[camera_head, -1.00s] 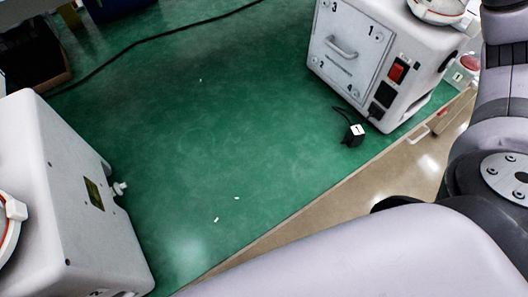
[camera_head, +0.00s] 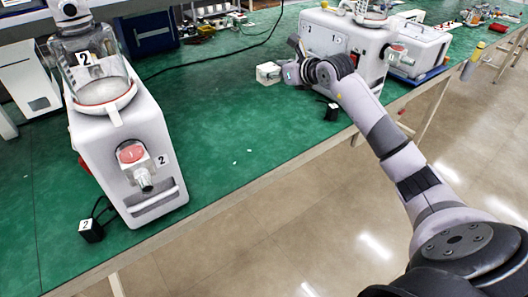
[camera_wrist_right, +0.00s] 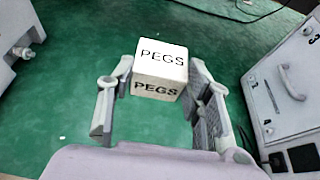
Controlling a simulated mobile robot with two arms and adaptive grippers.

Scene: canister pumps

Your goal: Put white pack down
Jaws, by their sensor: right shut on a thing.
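The white pack (camera_head: 268,73) is a small white box. In the right wrist view the white pack (camera_wrist_right: 160,72) shows "PEGS" on its top and near faces. My right gripper (camera_head: 282,72) reaches in from the right and is shut on the pack. In the right wrist view its two fingers (camera_wrist_right: 158,90) stand on either side of the box. The pack is over or on the green table (camera_head: 225,120), left of the right-hand machine; whether it touches the table cannot be told. My left gripper is not in view.
A white canister machine marked 2 (camera_head: 125,140) stands at the left front, with a black plug (camera_head: 91,230) beside it. Another white machine (camera_head: 340,38) stands just right of my gripper, with a black plug (camera_head: 332,112) near the table's front edge. The middle of the table is mostly clear.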

